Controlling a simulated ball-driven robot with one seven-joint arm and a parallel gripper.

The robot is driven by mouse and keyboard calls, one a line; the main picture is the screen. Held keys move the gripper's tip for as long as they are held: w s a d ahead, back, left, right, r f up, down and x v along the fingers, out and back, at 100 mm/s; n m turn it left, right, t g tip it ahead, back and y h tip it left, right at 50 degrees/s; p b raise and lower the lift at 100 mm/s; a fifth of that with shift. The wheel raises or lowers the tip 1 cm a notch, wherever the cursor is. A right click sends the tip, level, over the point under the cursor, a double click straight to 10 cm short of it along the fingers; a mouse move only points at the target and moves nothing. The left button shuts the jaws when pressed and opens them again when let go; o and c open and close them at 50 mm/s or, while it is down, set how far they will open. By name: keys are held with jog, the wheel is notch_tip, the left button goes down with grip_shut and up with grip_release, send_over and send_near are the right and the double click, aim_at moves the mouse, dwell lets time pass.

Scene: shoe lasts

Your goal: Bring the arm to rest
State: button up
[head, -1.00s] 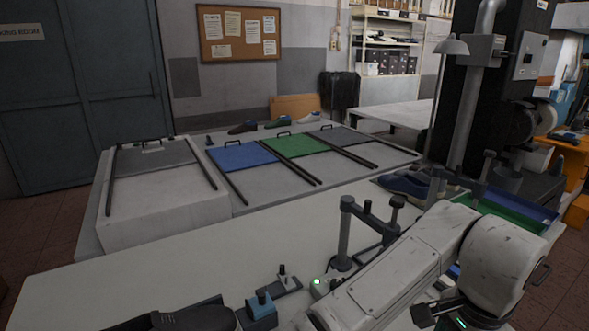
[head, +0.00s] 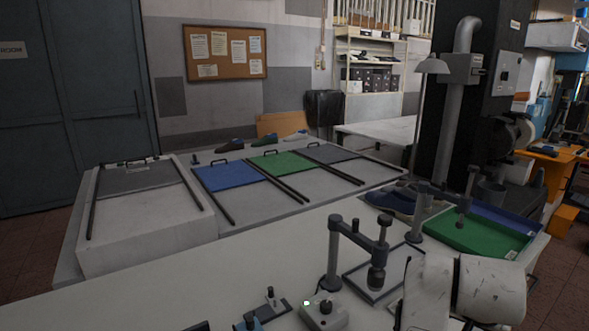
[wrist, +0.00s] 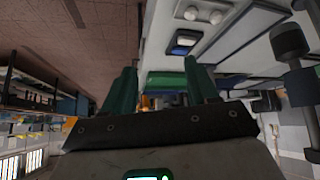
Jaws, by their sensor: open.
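My gripper (wrist: 160,78) shows in the wrist view with its two dark green fingers apart and nothing held between them. My arm (head: 470,290) is folded low at the right of the head view, in front of the workbench (head: 240,275). The gripper itself does not show in the head view.
A grey press stand (head: 335,255) stands on the bench just left of my arm. A control box (head: 325,312) is near the front edge. A green tray (head: 475,235) and blue shoes (head: 388,202) lie behind my arm. Blue (head: 230,177) and green panels lie farther back.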

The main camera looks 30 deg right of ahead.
jog(key=s+a+f+n+y, duration=0.3)
jog(key=s+a+f+n, duration=0.2)
jog(key=a+f, duration=0.5)
jog(key=s+a+f+n+g+y, duration=0.1)
jog(key=s+a+f+n+y, duration=0.2)
jog(key=s+a+f+n, duration=0.3)
jog(key=a+f+n, duration=0.1)
jog(key=a+f, duration=0.4)
jog(key=f, duration=0.3)
jog(key=shift+s+a+n+g+y, duration=0.15)
jog(key=shift+a+n+g+y, duration=0.15)
jog(key=shift+n+y, duration=0.1)
